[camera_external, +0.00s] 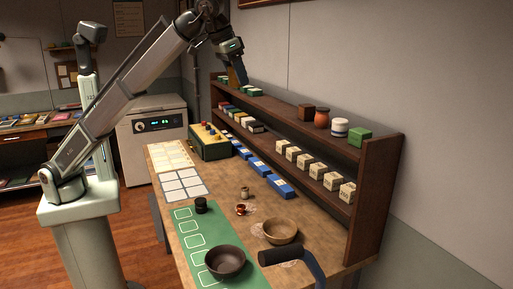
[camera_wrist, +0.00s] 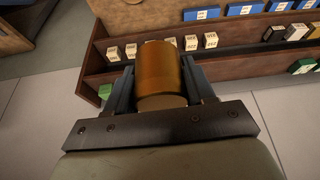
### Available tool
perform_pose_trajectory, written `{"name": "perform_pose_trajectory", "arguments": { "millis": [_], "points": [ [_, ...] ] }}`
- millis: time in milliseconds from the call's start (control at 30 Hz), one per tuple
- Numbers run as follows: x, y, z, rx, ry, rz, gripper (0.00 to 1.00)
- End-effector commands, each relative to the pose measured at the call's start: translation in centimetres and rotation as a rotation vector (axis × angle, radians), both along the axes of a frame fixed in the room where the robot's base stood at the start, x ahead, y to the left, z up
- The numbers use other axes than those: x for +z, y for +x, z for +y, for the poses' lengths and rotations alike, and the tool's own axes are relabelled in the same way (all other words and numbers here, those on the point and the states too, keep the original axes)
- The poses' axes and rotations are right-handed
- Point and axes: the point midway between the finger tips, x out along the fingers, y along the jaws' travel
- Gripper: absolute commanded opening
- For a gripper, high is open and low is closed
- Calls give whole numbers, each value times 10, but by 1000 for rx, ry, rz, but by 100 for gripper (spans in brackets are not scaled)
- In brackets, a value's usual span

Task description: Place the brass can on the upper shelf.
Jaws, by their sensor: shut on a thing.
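The brass can (camera_wrist: 158,75) is a plain golden-brown cylinder, held between the two fingers of my gripper (camera_wrist: 160,88) in the wrist view. My gripper (camera_external: 241,78) is shut on it. In the external view it hangs near the far end of the upper shelf (camera_external: 278,103), and I cannot make out the can there. The upper shelf also shows behind the can in the wrist view (camera_wrist: 240,69). My gripper and the can hide part of the shelf.
A brown box (camera_external: 306,113), an orange pot (camera_external: 322,118), a white jar (camera_external: 339,127) and a green box (camera_external: 360,137) stand toward the upper shelf's near end. Cream boxes (camera_external: 313,168) line the lower level. Bowls (camera_external: 225,262) stand on the workbench. The upper shelf's middle looks bare.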

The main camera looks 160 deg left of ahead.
Motion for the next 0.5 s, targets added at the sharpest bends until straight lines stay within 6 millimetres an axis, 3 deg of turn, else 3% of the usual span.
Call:
{"name": "perform_pose_trajectory", "arguments": {
  "millis": [267,500],
  "points": [
    [3,-24,81,-54,-6,3,18],
    [3,-68,177,-119,-8,4,18]
  ]
}}
